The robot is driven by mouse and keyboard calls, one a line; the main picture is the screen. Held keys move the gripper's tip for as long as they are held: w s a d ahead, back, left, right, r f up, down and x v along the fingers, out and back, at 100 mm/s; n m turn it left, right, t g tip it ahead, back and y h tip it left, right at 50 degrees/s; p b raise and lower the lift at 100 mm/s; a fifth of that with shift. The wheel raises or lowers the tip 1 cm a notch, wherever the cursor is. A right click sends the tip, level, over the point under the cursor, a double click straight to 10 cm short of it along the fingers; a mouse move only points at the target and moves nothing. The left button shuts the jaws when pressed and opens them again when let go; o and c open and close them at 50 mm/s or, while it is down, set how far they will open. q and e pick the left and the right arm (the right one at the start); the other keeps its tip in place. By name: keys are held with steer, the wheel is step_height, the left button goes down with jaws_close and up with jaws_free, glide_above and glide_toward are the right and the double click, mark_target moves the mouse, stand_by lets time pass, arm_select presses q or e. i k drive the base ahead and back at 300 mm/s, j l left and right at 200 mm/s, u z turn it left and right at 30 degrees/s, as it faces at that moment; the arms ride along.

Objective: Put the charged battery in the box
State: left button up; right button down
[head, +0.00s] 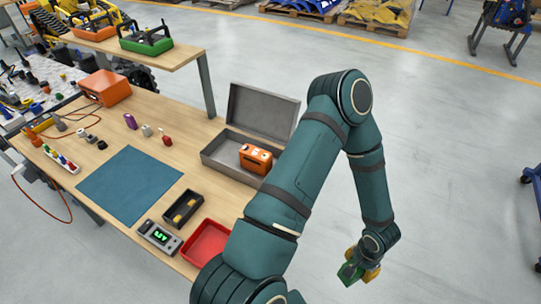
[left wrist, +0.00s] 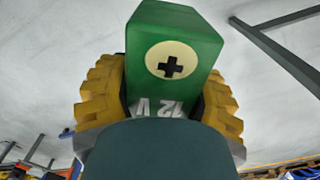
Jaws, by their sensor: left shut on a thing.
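My left gripper (head: 361,268) has yellow fingers and is shut on a green battery (head: 350,273). It hangs over the open floor, right of the table and away from the box. In the left wrist view the battery (left wrist: 172,50) sits between the two fingers. Its face shows a cream disc with a black plus and "12 V" lettering. The grey box (head: 228,172) stands on the table with its lid (head: 262,111) up. An orange block-shaped thing (head: 257,158) lies in the box. My right gripper is not in view.
A tester with a lit green display (head: 160,236), a black tray (head: 169,210) with yellow pieces and a red tray (head: 207,243) sit at the table's near end. A blue mat (head: 130,185) lies bare. My arm hides the table's right edge.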

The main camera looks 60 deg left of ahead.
mark_target(230, 157)
steer(key=i+l+u, duration=0.1)
steer(key=i, duration=1.6)
steer(key=u, duration=1.75)
